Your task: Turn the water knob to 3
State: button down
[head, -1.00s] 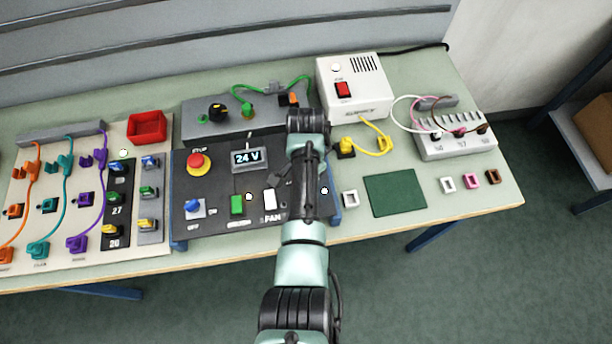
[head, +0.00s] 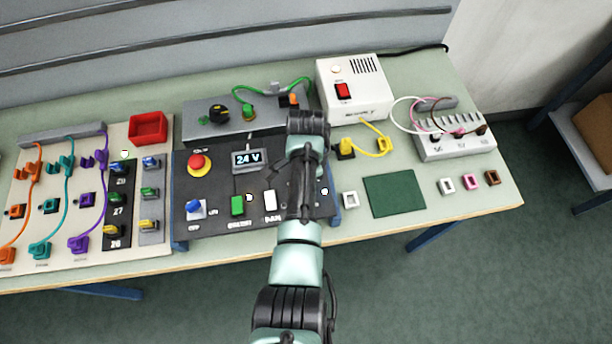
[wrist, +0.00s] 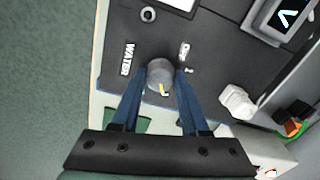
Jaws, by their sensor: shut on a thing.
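The water knob (wrist: 158,72) is a round grey knob with a yellow mark on its edge, in the middle of the wrist view, beside the word WATER on the dark panel (wrist: 207,62). My gripper (wrist: 161,80) has one blue finger on each side of the knob and is shut on it. The yellow mark lies on the knob's side nearest my gripper body.
A white supply box (head: 365,80) stands behind. A green mat (head: 394,195) lies to the right.

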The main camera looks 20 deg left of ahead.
jog(key=shift+w+r, duration=0.1)
jog(key=shift+w, duration=0.05)
jog(key=shift+c, duration=2.1)
grip_release()
notch_tip(320, 180, up, 13)
jog(key=b, duration=0.1)
jog(key=shift+b, duration=0.35)
